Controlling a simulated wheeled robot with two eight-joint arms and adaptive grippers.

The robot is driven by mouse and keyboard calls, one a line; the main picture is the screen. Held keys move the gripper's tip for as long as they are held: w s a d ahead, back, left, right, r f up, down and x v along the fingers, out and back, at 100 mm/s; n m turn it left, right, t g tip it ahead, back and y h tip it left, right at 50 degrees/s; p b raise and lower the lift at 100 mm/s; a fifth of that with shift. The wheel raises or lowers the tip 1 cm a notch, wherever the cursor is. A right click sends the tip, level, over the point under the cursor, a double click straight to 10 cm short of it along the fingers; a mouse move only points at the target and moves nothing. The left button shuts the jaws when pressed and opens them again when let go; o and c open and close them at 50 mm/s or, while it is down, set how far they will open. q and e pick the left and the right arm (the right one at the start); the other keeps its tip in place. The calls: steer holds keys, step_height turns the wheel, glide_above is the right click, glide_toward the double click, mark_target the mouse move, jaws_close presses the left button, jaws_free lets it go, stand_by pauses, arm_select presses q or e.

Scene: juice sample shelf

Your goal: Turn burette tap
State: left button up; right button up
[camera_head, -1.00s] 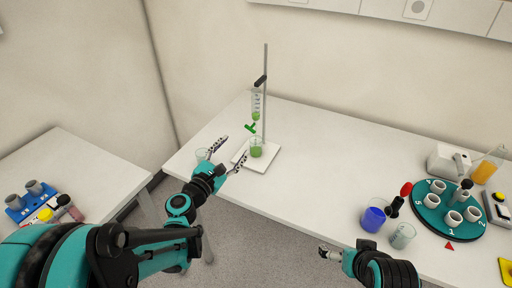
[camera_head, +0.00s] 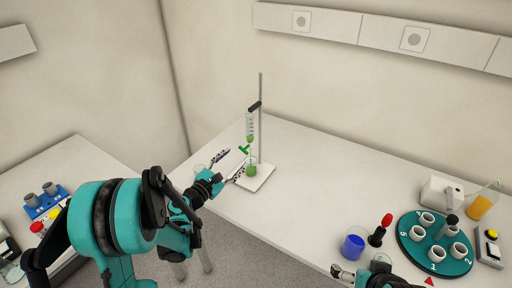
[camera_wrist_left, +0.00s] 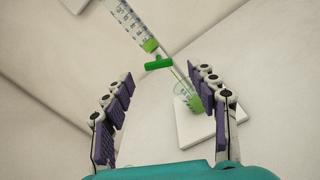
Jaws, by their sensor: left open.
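The burette (camera_head: 251,124) hangs upright on a stand rod (camera_head: 261,95), with green liquid low in it. Its green tap (camera_head: 244,149) sits below the tube, above a beaker of green liquid (camera_head: 252,170) on the white stand base (camera_head: 260,183). My left gripper (camera_head: 232,161) is open just left of the tap. In the left wrist view the tap (camera_wrist_left: 159,62) appears between the open fingers, near their tips, with nothing held. The beaker (camera_wrist_left: 188,96) shows beside the right finger. My right gripper (camera_head: 343,272) is at the bottom edge, partly cut off; its jaw state is unclear.
A clear glass (camera_head: 199,169) stands behind my left wrist. A blue-filled beaker (camera_head: 354,246), a red-capped dropper bottle (camera_head: 379,232), a teal round rack (camera_head: 410,252) and an orange flask (camera_head: 481,206) stand at right. The table's middle (camera_head: 320,180) is clear.

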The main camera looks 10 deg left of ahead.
mark_target(243, 151)
arm_select(q)
steer(key=x, duration=0.3)
steer(key=b+x, duration=0.1)
steer(key=x, duration=0.3)
steer(key=shift+w+a+f, duration=0.15)
steer(key=shift+w+f, duration=0.05)
steer(key=shift+w, duration=0.15)
steer(key=c, duration=1.2)
